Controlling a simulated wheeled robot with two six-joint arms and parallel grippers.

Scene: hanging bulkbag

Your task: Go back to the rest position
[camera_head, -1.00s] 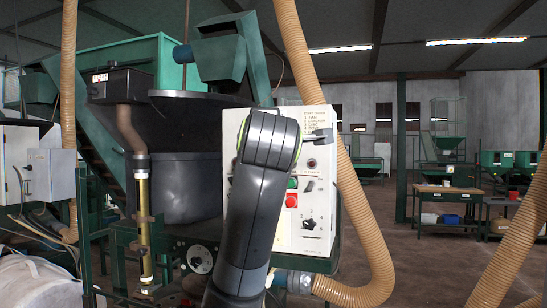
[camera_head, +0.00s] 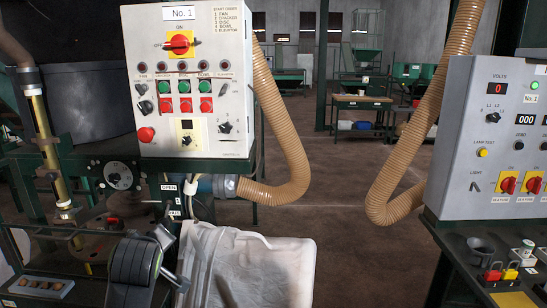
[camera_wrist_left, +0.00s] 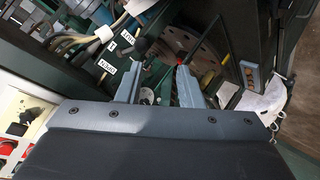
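My left gripper (camera_head: 172,260) is low at the bottom left of the head view, below the No. 1 control panel. In the left wrist view its two fingers (camera_wrist_left: 160,72) stand apart with a gap between them and nothing held. The dark wrist link of my left arm is beside it in the head view. A white fabric bag (camera_head: 250,265) is to the right of the gripper, apart from it. My right gripper is in neither view.
The white No. 1 control panel (camera_head: 190,85) has a red and yellow switch and several buttons. A grey panel (camera_head: 495,140) stands at right above a dark bench with padlocks (camera_head: 501,275). Tan hoses (camera_head: 285,140) hang near both. Open floor (camera_head: 340,190) lies between them.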

